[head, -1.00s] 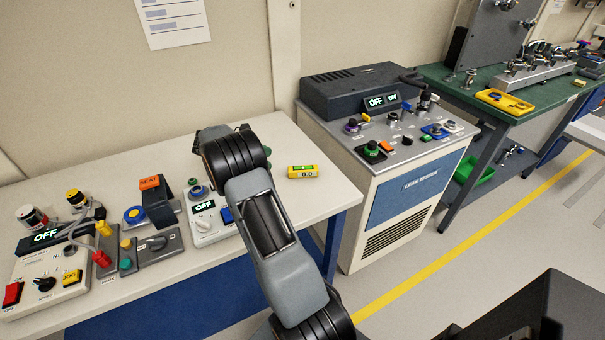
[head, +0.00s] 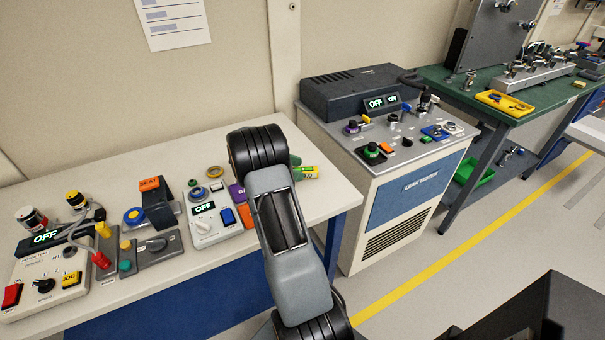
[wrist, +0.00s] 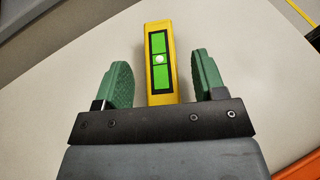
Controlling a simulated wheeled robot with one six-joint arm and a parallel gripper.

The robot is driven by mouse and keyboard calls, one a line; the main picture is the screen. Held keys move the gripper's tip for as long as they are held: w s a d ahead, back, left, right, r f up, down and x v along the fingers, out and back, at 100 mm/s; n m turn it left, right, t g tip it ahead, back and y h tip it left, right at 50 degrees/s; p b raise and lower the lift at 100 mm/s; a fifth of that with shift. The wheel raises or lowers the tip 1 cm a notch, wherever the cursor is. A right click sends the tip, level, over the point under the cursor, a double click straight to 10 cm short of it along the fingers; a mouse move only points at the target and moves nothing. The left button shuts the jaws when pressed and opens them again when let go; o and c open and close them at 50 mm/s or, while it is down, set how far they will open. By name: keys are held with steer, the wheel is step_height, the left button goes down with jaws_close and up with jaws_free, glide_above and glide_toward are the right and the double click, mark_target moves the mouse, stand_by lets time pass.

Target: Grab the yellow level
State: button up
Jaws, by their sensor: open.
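The yellow level (wrist: 152,34) lies on the pale bench top, a small block with a green panel and a round white spot. In the wrist view it points away from me between the two green fingers of my gripper (wrist: 158,82). The fingers are open, with a gap on each side of the level. In the head view the right end of the level (head: 312,173) shows past my arm, beside a green finger (head: 295,161). The rest of the level and most of my gripper are hidden there by my arm.
The white bench (head: 180,285) holds a control box with an OFF display (head: 207,225) left of my arm, and several other devices farther left. The leak tester cabinet (head: 405,195) stands right of the bench. Bare bench top lies behind the level.

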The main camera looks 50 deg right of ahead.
steer(key=shift+s+d+f, duration=0.1)
steer(key=shift+s+d, duration=0.1)
steer(key=shift+s, duration=0.05)
steer(key=c, duration=1)
steer(key=shift+c, duration=0.4)
steer(key=shift+w, duration=0.1)
